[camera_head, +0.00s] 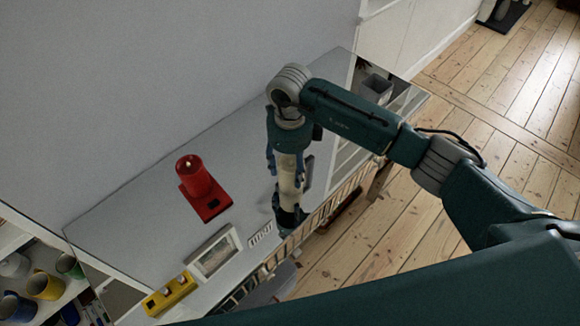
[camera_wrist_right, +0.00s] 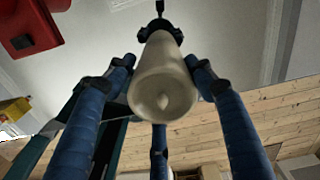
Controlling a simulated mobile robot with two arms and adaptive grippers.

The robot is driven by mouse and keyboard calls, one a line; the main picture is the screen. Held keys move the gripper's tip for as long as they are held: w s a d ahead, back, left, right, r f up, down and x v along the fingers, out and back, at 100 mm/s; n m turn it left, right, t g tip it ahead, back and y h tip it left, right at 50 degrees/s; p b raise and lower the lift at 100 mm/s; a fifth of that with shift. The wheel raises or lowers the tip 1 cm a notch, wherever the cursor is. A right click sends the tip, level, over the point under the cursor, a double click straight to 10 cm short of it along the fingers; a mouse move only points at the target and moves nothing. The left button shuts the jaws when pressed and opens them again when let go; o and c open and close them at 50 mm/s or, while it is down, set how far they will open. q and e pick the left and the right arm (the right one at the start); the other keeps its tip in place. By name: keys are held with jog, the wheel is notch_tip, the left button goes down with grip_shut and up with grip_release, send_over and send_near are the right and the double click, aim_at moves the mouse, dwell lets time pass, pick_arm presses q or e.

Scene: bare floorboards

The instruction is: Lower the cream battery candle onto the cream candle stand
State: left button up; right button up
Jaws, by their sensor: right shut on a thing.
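The cream battery candle (camera_head: 288,178) is upright in my right gripper (camera_head: 287,200), whose blue fingers are around it above the grey top. In the right wrist view the candle (camera_wrist_right: 163,80) shows its flame end towards the camera, with the blue fingers (camera_wrist_right: 160,85) around it. A dark part shows at the candle's far end; I cannot tell what it is or whether the candle touches anything. I cannot make out the cream candle stand in either view. My left gripper is not in view.
A red candle (camera_head: 193,176) stands on a red stand (camera_head: 212,207) to the left on the grey top (camera_head: 140,215). Mugs (camera_head: 45,286) stand on shelves at lower left.

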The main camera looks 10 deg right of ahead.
aim_at(290, 161)
jog(key=shift+r+p, duration=1.3)
jog(key=shift+r, duration=1.2)
